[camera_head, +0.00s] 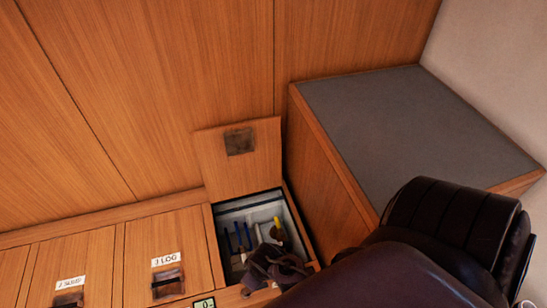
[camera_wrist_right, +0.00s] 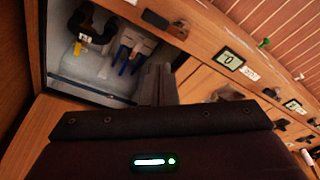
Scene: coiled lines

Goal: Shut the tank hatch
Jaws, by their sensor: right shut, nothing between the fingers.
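The hatch lid (camera_head: 215,165) is a square wooden panel with a dark recessed pull, standing open against the wooden wall behind its opening. The open tank compartment (camera_head: 222,215) is pale inside, with blue and yellow fittings; the wrist view also shows its pale interior (camera_wrist_right: 70,68). My right gripper (camera_head: 277,264) is over the front right part of the opening, apart from the raised lid. Its fingers (camera_wrist_right: 158,82) are together and empty in the wrist view. My right arm hides the front right corner of the opening. My left gripper is not in view.
Shut labelled hatches (camera_head: 175,240) with dark pulls lie left of the opening. A small digital display (camera_wrist_right: 228,59) is on the front edge. A grey-topped wooden box (camera_head: 400,120) rises on the right, close to my right arm. A green-headed item (camera_wrist_right: 263,43) shows farther along.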

